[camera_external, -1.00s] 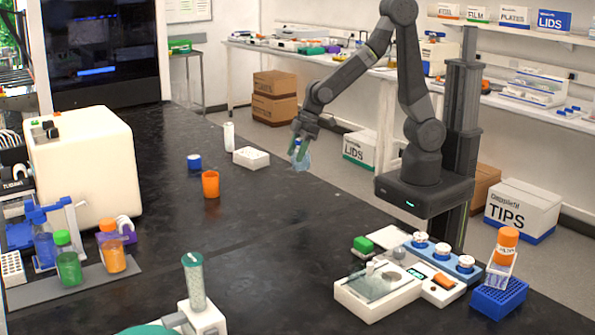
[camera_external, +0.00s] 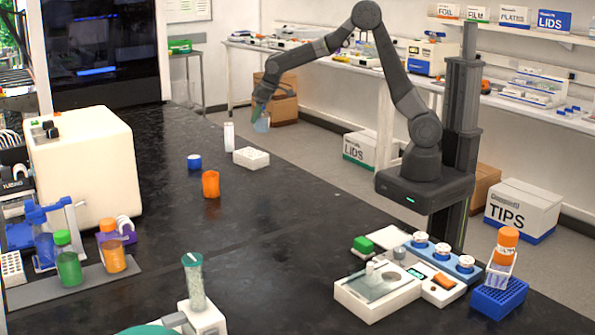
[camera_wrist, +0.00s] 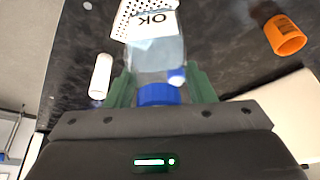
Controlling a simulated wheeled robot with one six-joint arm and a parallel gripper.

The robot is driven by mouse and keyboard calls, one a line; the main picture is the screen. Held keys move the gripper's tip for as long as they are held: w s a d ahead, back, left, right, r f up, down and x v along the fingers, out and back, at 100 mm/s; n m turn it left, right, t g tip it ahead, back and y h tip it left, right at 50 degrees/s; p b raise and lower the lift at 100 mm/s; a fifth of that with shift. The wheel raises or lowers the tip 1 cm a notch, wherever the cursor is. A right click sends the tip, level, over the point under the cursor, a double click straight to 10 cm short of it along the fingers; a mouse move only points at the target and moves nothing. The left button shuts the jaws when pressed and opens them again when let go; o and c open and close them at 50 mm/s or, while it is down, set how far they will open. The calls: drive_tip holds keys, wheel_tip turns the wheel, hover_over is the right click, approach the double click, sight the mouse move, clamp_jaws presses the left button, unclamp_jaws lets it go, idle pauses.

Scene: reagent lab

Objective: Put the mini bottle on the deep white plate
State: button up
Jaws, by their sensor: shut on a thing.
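My gripper (camera_external: 263,103) is shut on the mini bottle (camera_external: 262,123), a clear, pale blue bottle. In the wrist view, its blue cap (camera_wrist: 158,95) is between the green fingers, and its clear body (camera_wrist: 157,60) extends away from them. The deep white plate (camera_external: 251,158), a white block with a grid of holes, lies on the black bench. The bottle is in the air, above and slightly right of the plate in the external view. In the wrist view the plate (camera_wrist: 124,22) is partly hidden behind the bottle.
A white cylinder (camera_external: 229,136) stands close behind the plate. A blue cylinder (camera_external: 194,162) and an orange cup (camera_external: 211,184) stand to its left and front. A large white machine (camera_external: 85,165) is farther left. The middle of the black bench is clear.

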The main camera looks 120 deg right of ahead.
drive_tip(key=s+d, duration=0.1)
drive_tip(key=d, duration=0.2)
drive_tip(key=p, duration=0.1)
hover_over(258, 153)
wheel_tip(258, 153, down, 5)
drive_tip(key=shift+m, duration=0.4)
drive_tip(key=shift+f+p, duration=0.35)
drive_tip(key=shift+f, duration=1.95)
drive_tip(key=shift+f, duration=0.2)
drive_tip(key=o, duration=1.2)
drive_tip(key=shift+o, duration=0.2)
drive_tip(key=shift+r, duration=0.1)
drive_tip(key=shift+r, duration=0.35)
drive_tip(key=b+v, duration=0.1)
drive_tip(key=v, duration=1)
drive_tip(key=shift+a+r+b, duration=0.25)
drive_tip(key=shift+a+b, duration=0.05)
drive_tip(key=shift+b, duration=0.05)
